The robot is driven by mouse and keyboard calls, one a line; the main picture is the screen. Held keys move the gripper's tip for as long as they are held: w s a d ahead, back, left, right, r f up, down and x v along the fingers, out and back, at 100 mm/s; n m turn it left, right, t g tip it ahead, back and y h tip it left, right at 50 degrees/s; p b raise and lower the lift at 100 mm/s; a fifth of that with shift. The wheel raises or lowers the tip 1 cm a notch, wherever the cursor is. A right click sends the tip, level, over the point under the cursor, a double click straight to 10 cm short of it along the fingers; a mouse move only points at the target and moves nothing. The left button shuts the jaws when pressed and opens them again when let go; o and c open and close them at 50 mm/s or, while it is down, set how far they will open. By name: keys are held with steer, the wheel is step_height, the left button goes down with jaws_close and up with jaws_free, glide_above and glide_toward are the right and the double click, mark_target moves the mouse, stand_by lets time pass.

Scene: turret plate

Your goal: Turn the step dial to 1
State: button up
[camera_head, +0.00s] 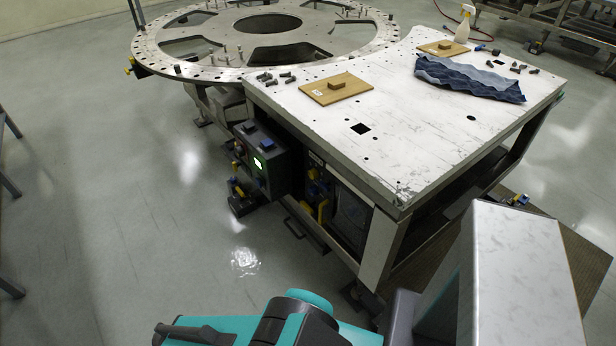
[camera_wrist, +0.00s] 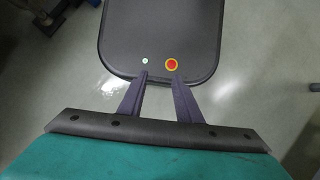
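A dark control box (camera_head: 264,160) is fixed to the near left side of the white-topped table in the head view. It has a small lit green-white display (camera_head: 258,162) and blue parts on its top. The step dial cannot be made out for certain at this size. My gripper (camera_wrist: 160,75) shows in the wrist view with its two dark fingers apart and nothing between them. The control box does not show in the wrist view. In the head view my teal arm is at the bottom, apart from the box, and the fingertips cannot be made out.
The table (camera_head: 420,130) carries wooden blocks on boards, a blue cloth (camera_head: 470,78), a spray bottle (camera_head: 464,24) and several bolts. A large round turret plate (camera_head: 160,52) stands behind. Yellow-handled parts (camera_head: 238,190) stick out below the box. The floor (camera_head: 130,220) to the left is clear.

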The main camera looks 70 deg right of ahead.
steer(key=o, duration=0.5)
steer(key=shift+w, duration=0.1)
steer(key=shift+o, duration=0.4)
steer(key=shift+w+d+f, duration=0.15)
steer(key=shift+d+f, duration=0.05)
steer(key=w+d+f+m+t+h+b, duration=0.1)
steer(key=w+d+f+m+h+b, duration=0.15)
steer(key=w+d+b, duration=0.35)
steer(key=w+d+f+m+h+b, duration=0.1)
steer(key=w+d+f+m+b, duration=0.2)
steer(key=d, duration=0.6)
steer(key=w+d+r+m+h+b, duration=0.1)
steer(key=w+d+m+h+b, duration=0.25)
steer(key=d+b, duration=0.75)
steer(key=w+d+r+m+h+b, duration=0.2)
steer(key=w+d+b, duration=0.25)
steer(key=d, duration=1.15)
steer(key=s+d+r+m+g+h+b, duration=0.1)
steer(key=s+d+r+m+h+b, duration=0.1)
steer(key=d+r+b, duration=0.3)
steer(key=s+d+r+m+g+h+b, duration=0.2)
steer(key=s+d+r+m+b, duration=0.2)
steer(key=d, duration=0.8)
steer(key=s+d+r+m+g+h+b, duration=0.2)
steer(key=s+d+r+m+b, duration=0.1)
steer(key=d+r+b, duration=0.3)
steer(key=shift+d+r+m, duration=0.6)
steer(key=shift+d+m, duration=0.3)
steer(key=shift+d, duration=0.25)
